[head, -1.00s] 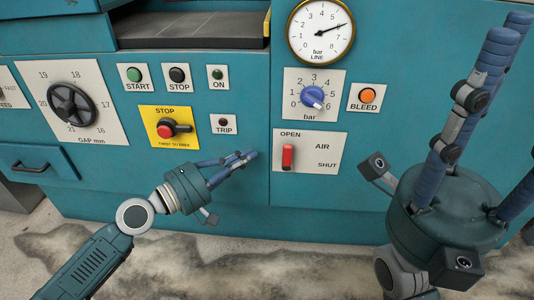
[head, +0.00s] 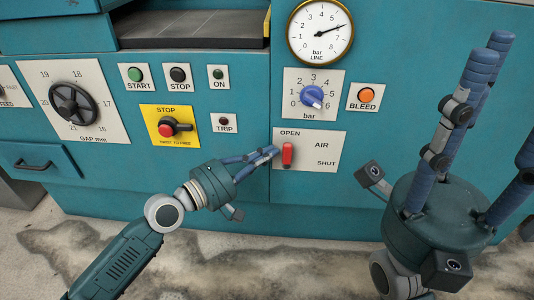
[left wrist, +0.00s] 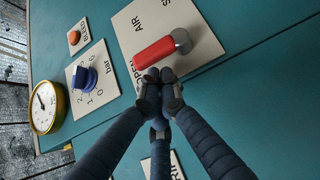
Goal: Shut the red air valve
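The red air valve handle (head: 287,154) stands upright on a white plate (head: 325,160), below the word OPEN; SHUT is at the plate's lower right. In the left wrist view the red handle (left wrist: 154,52) extends from a grey pivot. My left gripper (head: 275,152) has its fingers drawn together, with its tips just left of the handle. In the left wrist view these fingertips (left wrist: 167,80) are close beside the handle; I cannot tell whether they touch. My right gripper (head: 490,100) is open and empty at the right, its fingers spread and pointing up.
Above the air plate are a blue bar knob (head: 311,96), an orange BLEED button (head: 366,95) and a round pressure gauge (head: 320,32). A red STOP switch on yellow (head: 167,129) and a TRIP lamp (head: 223,122) are to the left. The panel below the valve is bare.

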